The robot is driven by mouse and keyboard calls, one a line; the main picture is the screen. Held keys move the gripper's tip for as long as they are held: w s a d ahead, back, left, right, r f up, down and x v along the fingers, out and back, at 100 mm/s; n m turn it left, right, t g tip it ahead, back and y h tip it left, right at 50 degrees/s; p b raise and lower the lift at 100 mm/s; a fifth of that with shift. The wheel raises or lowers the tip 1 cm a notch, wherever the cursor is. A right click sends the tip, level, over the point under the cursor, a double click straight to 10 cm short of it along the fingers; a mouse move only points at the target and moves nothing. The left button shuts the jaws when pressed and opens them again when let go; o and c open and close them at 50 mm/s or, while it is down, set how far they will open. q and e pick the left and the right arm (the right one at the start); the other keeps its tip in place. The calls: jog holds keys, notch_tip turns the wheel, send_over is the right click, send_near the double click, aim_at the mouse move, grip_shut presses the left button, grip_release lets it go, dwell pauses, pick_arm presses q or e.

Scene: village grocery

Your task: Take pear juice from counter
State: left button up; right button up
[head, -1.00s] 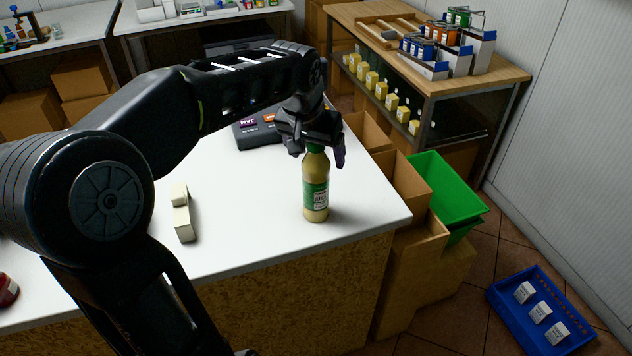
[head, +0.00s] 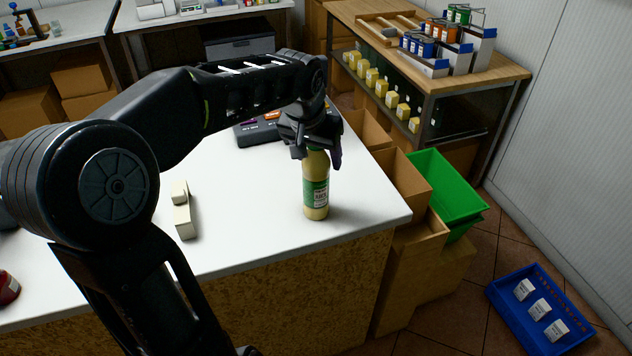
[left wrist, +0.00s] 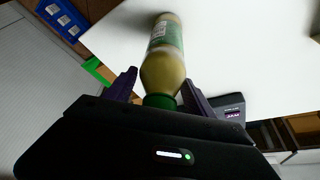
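The pear juice is a bottle (head: 316,187) with pale yellow-brown contents and a green and white label. It stands upright on the white counter (head: 250,215) near its right front corner. My left gripper (head: 318,156) points down over the bottle's top, its fingers on either side of the neck and hiding the cap. In the left wrist view the bottle (left wrist: 163,68) with its green cap (left wrist: 160,101) lies between the two open fingers (left wrist: 158,88), with gaps visible. My right gripper is not in view.
A beige handheld device (head: 183,212) lies left of the bottle, and a dark device with coloured labels (head: 258,130) stands behind. A red jar (head: 8,288) is at the left edge. Cardboard boxes (head: 405,180) and a green crate (head: 447,187) adjoin the counter's right side.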

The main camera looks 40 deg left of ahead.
pick_arm(q)
grip_shut()
dwell(0.5)
